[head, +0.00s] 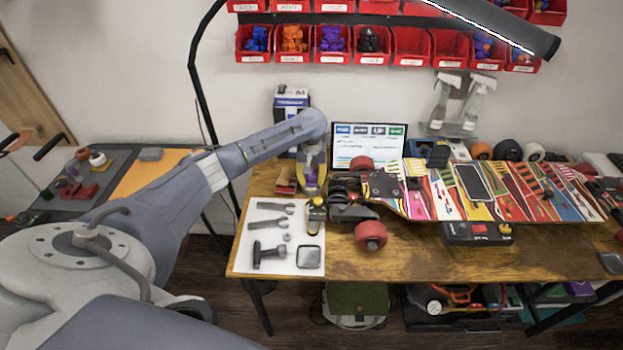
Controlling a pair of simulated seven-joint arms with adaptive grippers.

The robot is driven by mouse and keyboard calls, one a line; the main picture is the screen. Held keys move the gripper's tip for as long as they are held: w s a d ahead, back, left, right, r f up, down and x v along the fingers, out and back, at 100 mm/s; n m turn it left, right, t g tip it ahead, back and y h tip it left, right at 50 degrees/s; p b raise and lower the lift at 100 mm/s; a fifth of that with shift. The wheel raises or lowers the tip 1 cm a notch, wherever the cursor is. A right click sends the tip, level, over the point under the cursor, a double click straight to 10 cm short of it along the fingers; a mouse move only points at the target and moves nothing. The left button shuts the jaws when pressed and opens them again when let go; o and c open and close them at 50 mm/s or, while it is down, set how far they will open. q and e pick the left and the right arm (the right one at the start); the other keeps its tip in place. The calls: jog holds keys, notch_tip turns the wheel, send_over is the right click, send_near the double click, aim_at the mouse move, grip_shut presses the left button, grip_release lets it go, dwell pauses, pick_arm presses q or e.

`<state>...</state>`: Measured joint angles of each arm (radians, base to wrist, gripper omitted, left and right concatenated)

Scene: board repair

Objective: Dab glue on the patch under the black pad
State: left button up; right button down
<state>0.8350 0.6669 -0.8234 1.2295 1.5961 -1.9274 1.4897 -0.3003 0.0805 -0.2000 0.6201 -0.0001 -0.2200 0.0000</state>
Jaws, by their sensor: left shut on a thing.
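The multicoloured skateboard deck (438,198) lies across the right half of the wooden table. The black pad (473,182) lies flat on its middle; the patch under it is hidden. I cannot pick out the glue for sure. My right gripper is not in view.
A white sheet with tools (275,236) lies at the table's front left. A black unit with a red button (478,232) is under the deck. A screen (367,142) and spray bottles (472,105) stand behind. A dark lamp (490,22) hangs above.

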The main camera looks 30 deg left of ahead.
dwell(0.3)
pick_arm(q)
jog(key=shift+r, duration=3.45)
